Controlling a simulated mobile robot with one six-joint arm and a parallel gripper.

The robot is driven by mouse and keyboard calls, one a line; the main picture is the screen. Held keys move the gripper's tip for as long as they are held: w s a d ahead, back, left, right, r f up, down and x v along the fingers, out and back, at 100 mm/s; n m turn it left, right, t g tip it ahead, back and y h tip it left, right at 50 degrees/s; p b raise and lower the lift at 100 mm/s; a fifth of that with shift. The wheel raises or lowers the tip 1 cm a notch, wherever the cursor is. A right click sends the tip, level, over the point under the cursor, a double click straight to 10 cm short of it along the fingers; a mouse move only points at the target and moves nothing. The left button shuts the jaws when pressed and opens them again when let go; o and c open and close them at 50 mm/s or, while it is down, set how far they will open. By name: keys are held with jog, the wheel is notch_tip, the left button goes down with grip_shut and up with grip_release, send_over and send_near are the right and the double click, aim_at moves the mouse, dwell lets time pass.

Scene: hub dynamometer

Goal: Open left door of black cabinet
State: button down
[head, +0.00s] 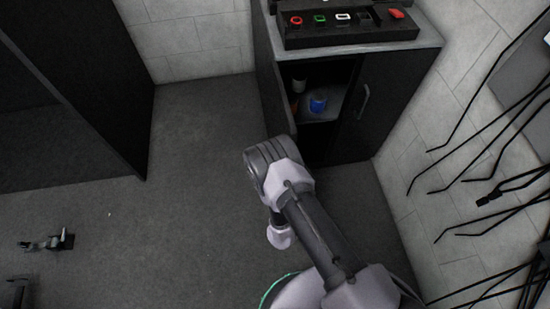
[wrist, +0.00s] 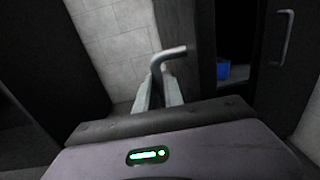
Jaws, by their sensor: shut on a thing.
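The black cabinet (head: 392,92) stands against the wall at the upper right of the head view. Its left door (head: 273,80) is swung out, and the inside shows behind it. In the wrist view that door (wrist: 195,45) is seen nearly edge-on. My gripper (wrist: 158,88) is shut on the door's grey bar handle (wrist: 170,53), whose bent end rises above the fingers. In the head view my arm hides the fingers and this handle. The right door (wrist: 288,75) is closed, with its own bar handle (head: 362,102).
A blue container (head: 318,101) stands on a shelf inside the cabinet. A case with coloured pieces (head: 350,32) lies on top. A dark panel (head: 90,70) stands at the left. Black rods (head: 480,130) stick out at the right wall. Floor between is clear.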

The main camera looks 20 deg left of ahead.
jog(key=shift+r, duration=0.1)
jog(key=c, duration=1.7)
grip_release()
jog(key=shift+w, duration=0.15)
jog(key=shift+c, duration=0.2)
jog(key=p+v, duration=0.3)
jog(key=v, duration=0.4)
jog(key=shift+s, duration=0.3)
jog(key=shift+d, duration=0.1)
